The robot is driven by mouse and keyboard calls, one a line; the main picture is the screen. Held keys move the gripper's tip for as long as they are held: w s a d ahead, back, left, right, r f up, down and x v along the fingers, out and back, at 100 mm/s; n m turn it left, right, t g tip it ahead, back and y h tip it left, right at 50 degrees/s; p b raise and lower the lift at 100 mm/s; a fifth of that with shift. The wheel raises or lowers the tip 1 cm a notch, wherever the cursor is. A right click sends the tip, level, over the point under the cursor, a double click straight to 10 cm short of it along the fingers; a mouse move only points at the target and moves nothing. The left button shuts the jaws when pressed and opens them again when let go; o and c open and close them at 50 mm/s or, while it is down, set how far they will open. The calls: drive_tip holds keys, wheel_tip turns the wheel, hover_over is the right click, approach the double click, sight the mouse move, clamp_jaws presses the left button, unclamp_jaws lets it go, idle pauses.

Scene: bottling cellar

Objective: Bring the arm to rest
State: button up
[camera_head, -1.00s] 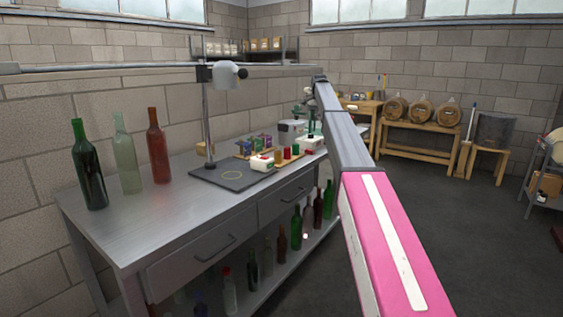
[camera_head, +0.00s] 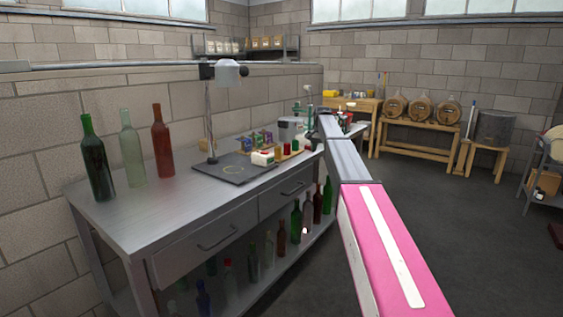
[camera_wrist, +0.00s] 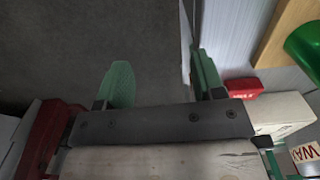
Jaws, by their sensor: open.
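My gripper (camera_wrist: 160,78) shows in the wrist view with its two green fingers spread apart and nothing between them. Dark floor shows beyond the left finger, and the right finger lies against the view of the bench edge. In the head view my arm (camera_head: 385,245) reaches from the bottom right towards the far end of the bench. My gripper cannot be made out clearly there.
The metal bench (camera_head: 160,215) carries a dark green bottle (camera_head: 96,165), a clear bottle (camera_head: 131,155), a red-brown bottle (camera_head: 161,150) and a lamp (camera_head: 228,73). A wooden board (camera_wrist: 285,32) lies near my right finger. Open floor (camera_head: 475,240) lies right of my arm.

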drive_tip(key=s+f+n, duration=0.4)
drive_tip(key=s+f, duration=1.9)
drive_tip(key=s, duration=0.2)
drive_tip(key=s+f+n, duration=0.1)
drive_tip(key=s+f, duration=0.4)
drive_tip(key=s, duration=0.6)
drive_tip(key=s+f+n, duration=0.2)
drive_tip(key=s+f, duration=0.3)
drive_tip(key=s, duration=0.7)
drive_tip(key=shift+s, duration=0.25)
